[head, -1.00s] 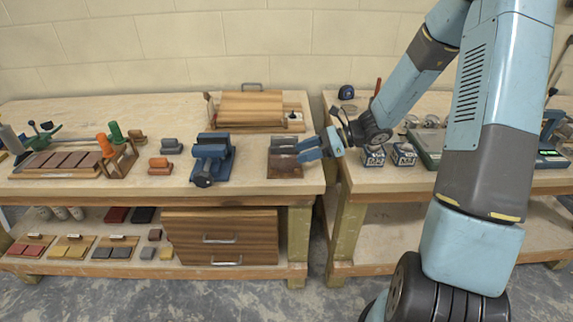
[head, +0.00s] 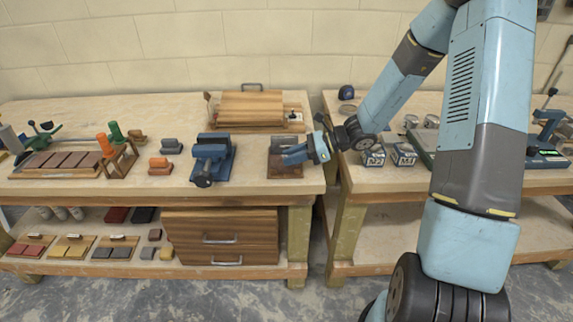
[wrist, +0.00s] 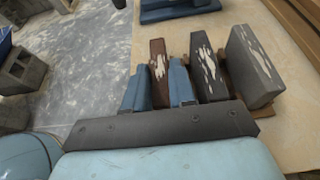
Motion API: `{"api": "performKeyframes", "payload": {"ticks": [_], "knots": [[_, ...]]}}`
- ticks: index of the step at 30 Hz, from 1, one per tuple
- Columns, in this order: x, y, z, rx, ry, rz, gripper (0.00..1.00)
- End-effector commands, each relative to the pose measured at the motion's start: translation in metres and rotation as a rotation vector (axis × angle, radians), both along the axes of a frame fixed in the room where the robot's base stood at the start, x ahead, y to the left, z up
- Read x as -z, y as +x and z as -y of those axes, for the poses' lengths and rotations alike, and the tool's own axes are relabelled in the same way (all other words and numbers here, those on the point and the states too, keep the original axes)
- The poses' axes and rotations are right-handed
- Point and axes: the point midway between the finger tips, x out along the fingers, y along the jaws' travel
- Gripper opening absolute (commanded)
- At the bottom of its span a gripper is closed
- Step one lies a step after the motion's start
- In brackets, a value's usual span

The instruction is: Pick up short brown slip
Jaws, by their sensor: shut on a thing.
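The brown slip (wrist: 157,64) stands on edge between the two blue fingers of my gripper (wrist: 158,80) in the wrist view. It has pale mortar-like patches on its face. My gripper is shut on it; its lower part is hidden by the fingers. In the head view my gripper (head: 292,155) is low over a brown board (head: 285,171) near the front right of the left bench, and the slip itself cannot be made out there. Beside it in the wrist view stand a dark grey slip (wrist: 206,62) and a larger grey slip (wrist: 254,66), both patchy.
A blue vise (head: 211,160) stands left of the board. A wooden box (head: 251,109) is behind it. Tins (head: 373,157) stand to the right, across the gap between the benches. The bench front edge is close below the board.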

Motion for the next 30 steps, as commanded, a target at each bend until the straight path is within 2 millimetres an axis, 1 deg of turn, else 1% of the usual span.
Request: {"api": "performKeyframes", "payload": {"ticks": [1,3,13,17,20,24,30], "knots": [[0.000,0.000,0.000,0.000,0.000,0.000,0.05],[0.000,0.000,0.000,0.000,0.000,0.000,0.00],[0.000,0.000,0.000,0.001,0.000,0.000,0.00],[-0.004,0.000,0.000,0.001,0.000,0.001,0.00],[-0.013,0.001,0.001,0.001,-0.001,0.003,0.00],[-0.033,0.000,0.000,0.000,-0.001,0.005,0.00],[-0.061,-0.022,0.011,0.003,-0.002,0.004,0.00]]}}
